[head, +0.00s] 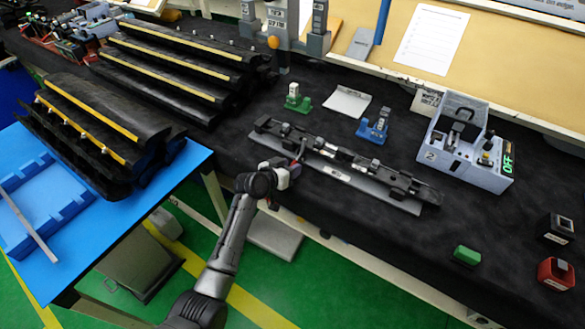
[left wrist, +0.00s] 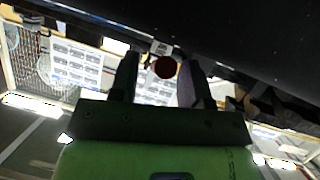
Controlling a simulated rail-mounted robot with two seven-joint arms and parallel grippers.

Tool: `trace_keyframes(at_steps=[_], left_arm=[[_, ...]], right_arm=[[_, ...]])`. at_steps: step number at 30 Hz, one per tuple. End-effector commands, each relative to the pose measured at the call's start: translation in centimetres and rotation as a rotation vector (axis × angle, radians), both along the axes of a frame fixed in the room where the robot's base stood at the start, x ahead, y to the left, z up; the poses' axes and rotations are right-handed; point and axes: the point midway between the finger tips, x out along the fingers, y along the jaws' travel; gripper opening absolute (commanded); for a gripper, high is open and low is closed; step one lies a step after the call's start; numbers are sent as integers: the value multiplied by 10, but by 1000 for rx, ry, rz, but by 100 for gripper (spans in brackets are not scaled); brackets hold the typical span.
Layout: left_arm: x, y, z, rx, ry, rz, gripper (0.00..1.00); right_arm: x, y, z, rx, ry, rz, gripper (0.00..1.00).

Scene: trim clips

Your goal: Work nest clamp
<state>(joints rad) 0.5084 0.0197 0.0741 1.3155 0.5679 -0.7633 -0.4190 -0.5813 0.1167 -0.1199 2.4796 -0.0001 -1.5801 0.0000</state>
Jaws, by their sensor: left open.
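The nest (head: 345,168) is a long grey fixture with black clamp parts, lying on the dark bench in the middle of the head view. My left gripper (head: 294,172) reaches in at the nest's near side, left of its middle. In the left wrist view, the two dark fingers of my left gripper (left wrist: 160,82) are apart. A round dark red knob (left wrist: 165,67) shows between them near their tips; I cannot tell whether a finger touches it. My right gripper is not in view.
A green fixture (head: 298,98) and a blue fixture (head: 374,127) stand behind the nest. A grey box with a green display (head: 468,150) stands at right. A green block (head: 467,255) and a red block (head: 555,273) lie front right. Black racks (head: 100,130) fill the left.

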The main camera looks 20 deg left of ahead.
Motion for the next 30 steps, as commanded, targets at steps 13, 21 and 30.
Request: trace_keyframes(at_steps=[13,21,30], left_arm=[[15,-5,-6,0,0,0,43],[14,-5,-6,0,0,0,34],[14,-5,-6,0,0,0,5]], right_arm=[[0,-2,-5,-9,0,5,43],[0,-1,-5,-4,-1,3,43],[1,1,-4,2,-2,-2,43]])
